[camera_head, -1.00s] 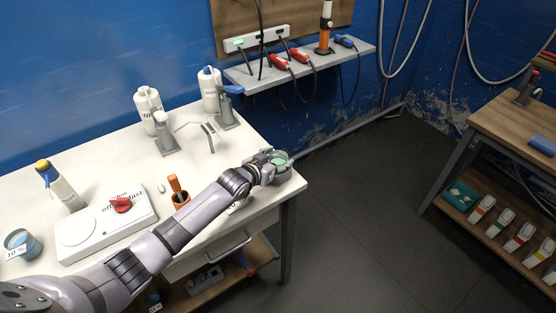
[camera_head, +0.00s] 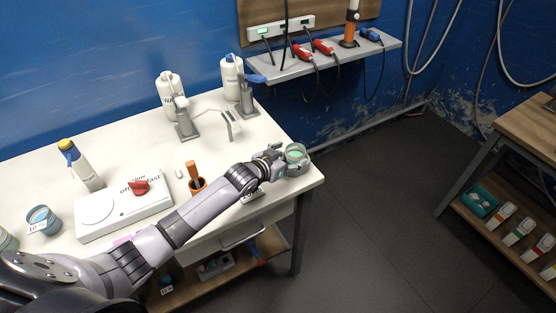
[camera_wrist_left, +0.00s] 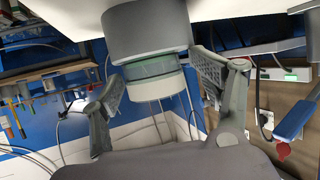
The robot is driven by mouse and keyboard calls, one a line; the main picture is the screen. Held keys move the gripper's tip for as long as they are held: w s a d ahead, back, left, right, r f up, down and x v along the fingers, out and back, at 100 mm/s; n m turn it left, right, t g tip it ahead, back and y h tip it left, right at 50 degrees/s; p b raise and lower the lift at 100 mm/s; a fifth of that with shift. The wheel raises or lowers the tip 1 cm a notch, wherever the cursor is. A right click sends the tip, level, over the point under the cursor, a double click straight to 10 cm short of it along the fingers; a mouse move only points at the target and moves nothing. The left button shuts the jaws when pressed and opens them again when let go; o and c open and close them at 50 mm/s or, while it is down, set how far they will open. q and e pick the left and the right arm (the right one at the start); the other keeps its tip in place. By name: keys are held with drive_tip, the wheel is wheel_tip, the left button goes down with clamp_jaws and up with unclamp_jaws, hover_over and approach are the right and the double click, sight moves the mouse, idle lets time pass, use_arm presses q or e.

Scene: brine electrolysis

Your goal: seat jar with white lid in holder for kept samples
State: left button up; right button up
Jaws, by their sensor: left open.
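The jar (camera_wrist_left: 155,80), with greenish glass and a pale lid, stands in a wide grey round holder (camera_wrist_left: 148,30) in the left wrist view, which shows the scene upside down. In the head view, the jar's pale green top (camera_head: 295,152) shows inside the grey holder (camera_head: 300,169) at the white table's right corner. My left gripper (camera_wrist_left: 160,92) is open, with one finger on each side of the jar and gaps between. In the head view my left gripper (camera_head: 279,157) is just left of the jar. My right gripper is not in view.
White bottles (camera_head: 170,95) and grey stands (camera_head: 185,122) are at the table's back.

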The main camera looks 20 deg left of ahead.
use_arm(q)
drive_tip(key=v, duration=0.9)
drive_tip(key=shift+d+r, duration=0.3)
drive_tip(key=shift+r, duration=0.05)
drive_tip(key=s+d+f+g+y, duration=0.1)
drive_tip(key=s+d+f+g, duration=0.3)
drive_tip(key=s, duration=0.6)
drive_tip(key=s+a+f+n+g+y, duration=0.1)
drive_tip(key=s+f+g, duration=0.15)
drive_tip(key=s, duration=0.85)
drive_tip(key=s+a+f+g+y, duration=0.1)
drive_tip(key=s+g, duration=0.2)
drive_tip(key=s, duration=0.8)
wheel_tip(320, 180, down, 28)
drive_tip(key=s+g+b, duration=0.1)
drive_tip(key=s+a+f+g+b, duration=0.1)
drive_tip(key=s+a+f, duration=0.1)
drive_tip(key=s+f, duration=1.4)
drive_tip(key=shift+s+a, duration=0.4)
drive_tip(key=shift+s, duration=0.05)
